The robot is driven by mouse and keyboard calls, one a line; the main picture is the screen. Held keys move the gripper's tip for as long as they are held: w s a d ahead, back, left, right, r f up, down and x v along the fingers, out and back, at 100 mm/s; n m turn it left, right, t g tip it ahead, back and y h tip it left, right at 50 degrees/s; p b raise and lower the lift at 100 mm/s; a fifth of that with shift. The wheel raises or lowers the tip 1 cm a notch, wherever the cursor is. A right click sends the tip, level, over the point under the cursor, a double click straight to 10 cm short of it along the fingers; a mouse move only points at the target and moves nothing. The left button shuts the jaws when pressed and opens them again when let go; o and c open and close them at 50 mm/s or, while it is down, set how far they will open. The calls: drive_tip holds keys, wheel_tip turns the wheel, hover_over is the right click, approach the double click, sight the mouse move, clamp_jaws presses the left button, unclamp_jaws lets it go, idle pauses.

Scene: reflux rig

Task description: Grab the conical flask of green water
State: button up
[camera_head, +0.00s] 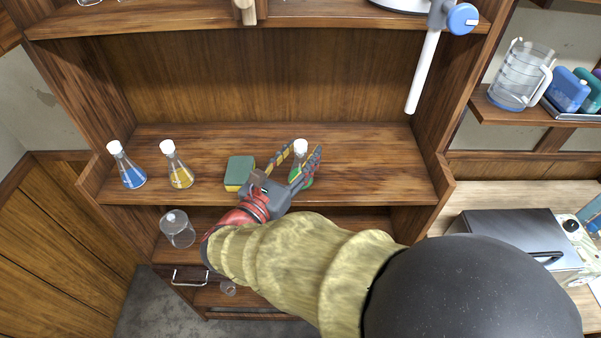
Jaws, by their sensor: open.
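The conical flask of green water (307,183) stands on the wooden shelf, right of the middle. Its white stopper (300,146) shows between the fingers of my gripper (301,150), and a little green shows below. The rest of the flask is mostly hidden behind the right finger. My gripper is open, with one finger on each side of the flask's upper part. I cannot tell whether either finger touches it.
A green and yellow sponge (240,170) lies just left of my gripper. A yellow-liquid flask (179,172) and a blue-liquid flask (130,172) stand farther left on the shelf (380,165), which is clear at the right. A white rod (424,70) hangs above right.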

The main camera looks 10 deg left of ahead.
clamp_jaws()
idle(0.5)
idle(0.4)
